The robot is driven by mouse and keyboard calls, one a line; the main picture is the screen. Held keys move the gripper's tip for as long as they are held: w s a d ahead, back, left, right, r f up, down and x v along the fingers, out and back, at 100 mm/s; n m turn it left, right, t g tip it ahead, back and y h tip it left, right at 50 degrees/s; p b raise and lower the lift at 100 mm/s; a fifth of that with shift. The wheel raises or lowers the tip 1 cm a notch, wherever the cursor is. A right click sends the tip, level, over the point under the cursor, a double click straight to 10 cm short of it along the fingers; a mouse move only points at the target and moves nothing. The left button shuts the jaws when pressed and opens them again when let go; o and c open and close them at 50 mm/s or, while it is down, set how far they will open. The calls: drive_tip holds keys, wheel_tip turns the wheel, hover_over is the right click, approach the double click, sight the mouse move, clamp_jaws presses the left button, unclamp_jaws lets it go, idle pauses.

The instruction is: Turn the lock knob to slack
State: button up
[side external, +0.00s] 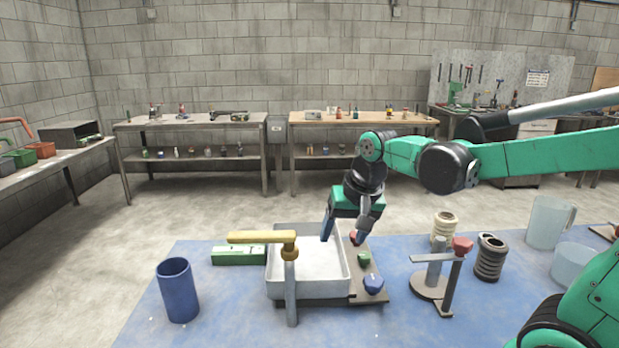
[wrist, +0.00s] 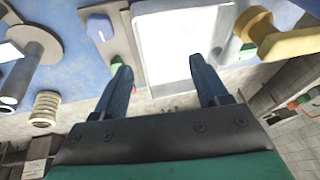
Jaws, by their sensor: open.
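No knob is clearly marked as the lock knob. A plate (side external: 371,270) beside the sink-like tray holds a blue knob (side external: 373,283), a green knob (side external: 364,259) and a red knob, partly hidden by my finger. Another red knob (side external: 462,244) tops a grey metal stand (side external: 430,287) to the right. My gripper (side external: 344,238) is open and empty, pointing down above the tray's far right corner, beside the plate. In the wrist view my fingers (wrist: 159,66) are apart with the tray between and beyond them. The blue knob (wrist: 99,27) and green knob (wrist: 116,62) lie near the left finger.
The white tray (side external: 272,282) has a yellow tap-like handle (side external: 262,237) on a post at its front. A blue cup (side external: 177,290) and green box (side external: 238,255) stand left. Ribbed tubes (side external: 490,258) and clear jugs (side external: 548,222) stand right. The blue mat's front is partly clear.

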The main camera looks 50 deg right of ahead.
sight(365, 254)
drive_tip(key=d+f+m+g, duration=0.1)
drive_tip(key=d+m, duration=0.2)
drive_tip(key=w+d+f+m+g, duration=0.1)
drive_tip(key=d+f+m, duration=0.1)
drive_tip(key=d+m, duration=0.1)
drive_tip(key=w+d+f+m+g, duration=0.1)
drive_tip(key=d+m, duration=0.2)
drive_tip(key=d, duration=0.1)
drive_tip(key=shift+w+d+f+g+y, duration=0.1)
drive_tip(key=shift+d+f+g+y, duration=0.05)
drive_tip(key=shift+f+g+y, duration=0.2)
drive_tip(key=shift+d+f+m, duration=0.2)
drive_tip(key=shift+d+m, duration=0.1)
drive_tip(key=shift+m, duration=0.1)
drive_tip(key=shift+f, duration=2.8)
clamp_jaws()
